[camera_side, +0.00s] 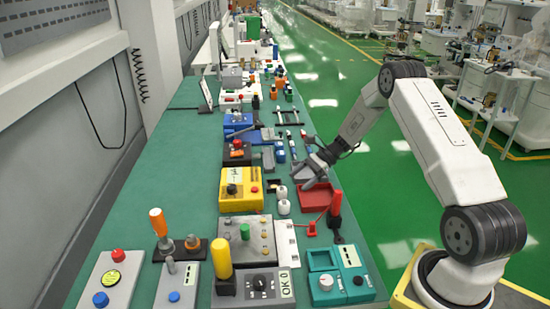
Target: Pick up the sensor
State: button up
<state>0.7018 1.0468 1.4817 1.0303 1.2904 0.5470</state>
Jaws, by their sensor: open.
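My gripper (308,180) reaches in from the right over the bench's right edge. It is open and sits low, just above or behind a red tray (317,199); whether it touches the tray cannot be told. No object shows clearly between the fingers, which are small and partly blurred here. I cannot tell for certain which item is the sensor. Two small white cylindrical pieces (283,199) stand just left of the red tray, near the gripper.
The green bench (122,235) is crowded along its right side. The bench's left side is mostly clear.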

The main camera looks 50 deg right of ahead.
aim_at(284, 188)
jog(key=shift+w+d+f+m+t+y, duration=0.15)
jog(key=shift+d+m+t, duration=0.2)
jog(key=shift+d, duration=0.25)
jog(key=shift+d+f+m+t+y, duration=0.2)
jog(key=shift+d+m+t, duration=0.1)
jog(key=shift+d, duration=0.3)
jog(key=shift+w+d+f+m+t+y, duration=0.15)
jog(key=shift+d+m+t, duration=0.2)
jog(key=shift+d, duration=0.25)
jog(key=shift+a, duration=0.1)
jog(key=shift+x, duration=1.2)
jog(key=shift+a+f, duration=0.1)
jog(key=shift+x, duration=2.5)
jog(key=shift+w, duration=0.1)
grip_shut()
